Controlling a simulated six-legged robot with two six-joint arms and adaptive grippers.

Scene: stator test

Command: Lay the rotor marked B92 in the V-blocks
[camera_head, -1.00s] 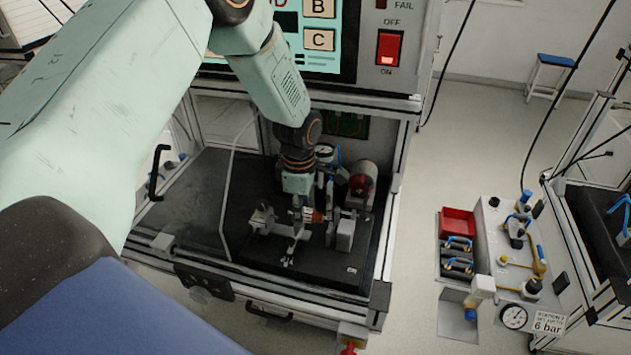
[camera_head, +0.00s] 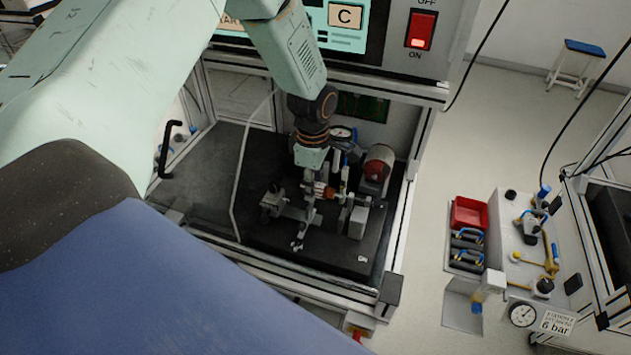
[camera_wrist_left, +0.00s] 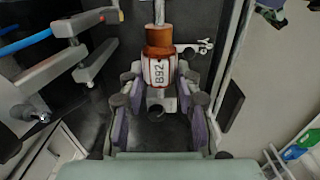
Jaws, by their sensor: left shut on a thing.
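The rotor marked B92 (camera_wrist_left: 160,72) has a light body with the label, a copper-coloured section and a steel shaft pointing away at the top of the wrist view. My left gripper (camera_wrist_left: 160,92) is shut on its body, one finger on each side. In the head view the left gripper (camera_head: 316,186) reaches down over the bench fixture, and the rotor's copper part (camera_head: 327,192) shows beside it. The fixture has a grey support on its left (camera_head: 272,200) and a block on its right (camera_head: 358,222). Whether the shaft touches the V-blocks is not clear. My right gripper is not in view.
A red-faced motor-like cylinder (camera_head: 378,165) and a gauge (camera_head: 342,133) stand behind the fixture. The enclosure's frame post (camera_head: 408,225) is close on the right. The dark bench top (camera_head: 210,170) left of the fixture is clear.

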